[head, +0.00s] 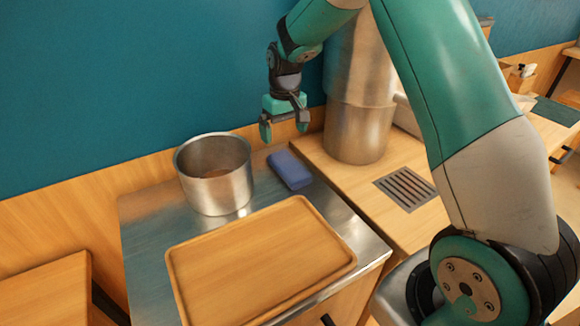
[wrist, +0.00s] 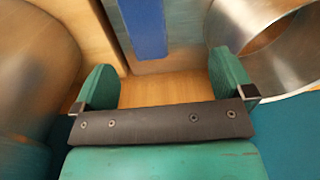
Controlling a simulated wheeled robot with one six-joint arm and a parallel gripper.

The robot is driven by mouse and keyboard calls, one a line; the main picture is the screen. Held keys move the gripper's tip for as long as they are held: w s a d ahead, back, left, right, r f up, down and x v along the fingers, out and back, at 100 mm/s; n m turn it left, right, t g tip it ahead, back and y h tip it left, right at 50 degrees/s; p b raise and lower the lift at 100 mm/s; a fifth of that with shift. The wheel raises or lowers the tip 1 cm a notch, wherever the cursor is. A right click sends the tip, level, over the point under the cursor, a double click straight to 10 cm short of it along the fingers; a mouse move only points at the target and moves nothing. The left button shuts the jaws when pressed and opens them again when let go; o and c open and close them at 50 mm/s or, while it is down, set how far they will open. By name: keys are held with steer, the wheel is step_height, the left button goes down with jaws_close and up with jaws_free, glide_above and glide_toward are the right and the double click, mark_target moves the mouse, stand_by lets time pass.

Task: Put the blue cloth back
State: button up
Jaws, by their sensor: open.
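The blue cloth (head: 290,169) is a folded, flat block on the metal counter, just right of the steel pot and behind the wooden tray. In the wrist view the blue cloth (wrist: 142,28) shows at the top, beyond the fingertips and cut off by the frame edge. My gripper (head: 284,130) hangs above and behind the cloth, near the wall, pointing down. In the wrist view my gripper (wrist: 165,85) has its two green fingers wide apart with nothing between them. It is apart from the cloth.
A steel pot (head: 240,187) stands on the metal counter (head: 143,225) left of the cloth. An empty wooden tray (head: 262,262) lies in front. A tall steel cylinder (head: 358,135) stands right of my gripper. A vent grille (head: 405,188) is set in the wooden top. The blue wall is close behind.

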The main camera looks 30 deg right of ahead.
steer(key=s+a+r+n, duration=0.2)
steer(key=s+a+r, duration=0.5)
steer(key=a, duration=0.1)
steer(key=s+a+r+n+y, duration=0.1)
steer(key=s+a+r, duration=0.1)
steer(key=s, duration=0.6)
steer(key=s+a+r+n+y, duration=0.1)
steer(key=s+a, duration=0.3)
steer(key=s, duration=0.5)
steer(key=s+a+r+n+y, duration=0.1)
steer(key=s+a+r+n, duration=0.1)
steer(key=s, duration=0.6)
steer(key=shift+s+a+r+y, duration=0.4)
steer(key=shift+a+r, duration=0.2)
steer(key=shift+a, duration=0.15)
